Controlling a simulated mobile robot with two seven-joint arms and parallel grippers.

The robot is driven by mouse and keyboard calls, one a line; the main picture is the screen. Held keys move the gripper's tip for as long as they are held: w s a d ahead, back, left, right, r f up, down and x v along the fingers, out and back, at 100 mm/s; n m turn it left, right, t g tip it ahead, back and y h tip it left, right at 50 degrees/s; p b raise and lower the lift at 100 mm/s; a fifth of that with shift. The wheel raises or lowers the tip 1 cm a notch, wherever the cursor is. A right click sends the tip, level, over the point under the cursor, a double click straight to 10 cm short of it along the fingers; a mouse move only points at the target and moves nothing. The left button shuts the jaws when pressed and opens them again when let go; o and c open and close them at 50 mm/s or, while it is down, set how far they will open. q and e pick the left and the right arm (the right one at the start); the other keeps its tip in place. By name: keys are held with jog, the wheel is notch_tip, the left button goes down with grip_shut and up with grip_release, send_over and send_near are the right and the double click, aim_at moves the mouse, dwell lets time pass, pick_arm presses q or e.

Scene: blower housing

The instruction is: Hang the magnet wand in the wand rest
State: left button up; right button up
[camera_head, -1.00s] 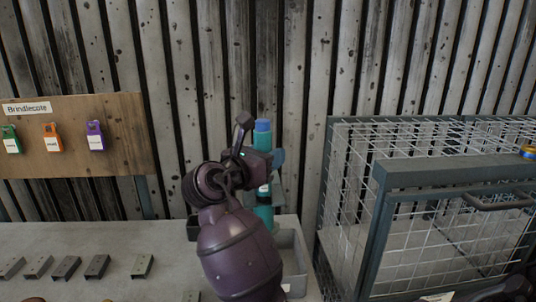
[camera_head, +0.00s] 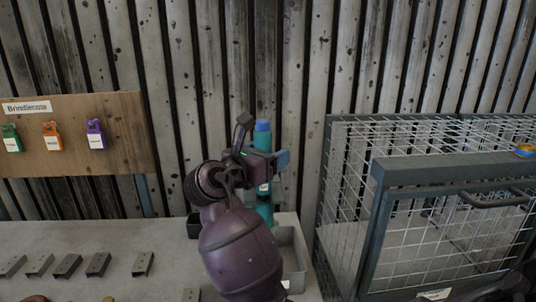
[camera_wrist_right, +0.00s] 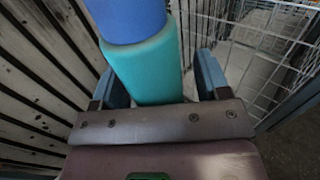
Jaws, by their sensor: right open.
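The wand, a teal cylinder with a blue top (camera_head: 262,140), stands upright near the back of the workbench. Its lower part is partly hidden behind my right arm. My right gripper (camera_head: 269,160) is at its upper part. In the right wrist view, the gripper's blue fingers (camera_wrist_right: 157,78) are open, one on each side of the teal body (camera_wrist_right: 146,68); I cannot tell whether either touches it. I cannot make out the wand rest for certain. My left gripper is not in view.
A grey tray (camera_head: 301,277) and a dark holder (camera_head: 193,226) flank my arm on the bench (camera_head: 60,236). Several small metal brackets (camera_head: 97,264) lie at left. A wire cage (camera_head: 345,200) stands close at right. A wooden board (camera_head: 125,135) holds coloured tags behind.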

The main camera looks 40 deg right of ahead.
jog(key=v, duration=1)
jog(key=shift+a, duration=0.4)
jog(key=shift+s+a, duration=0.1)
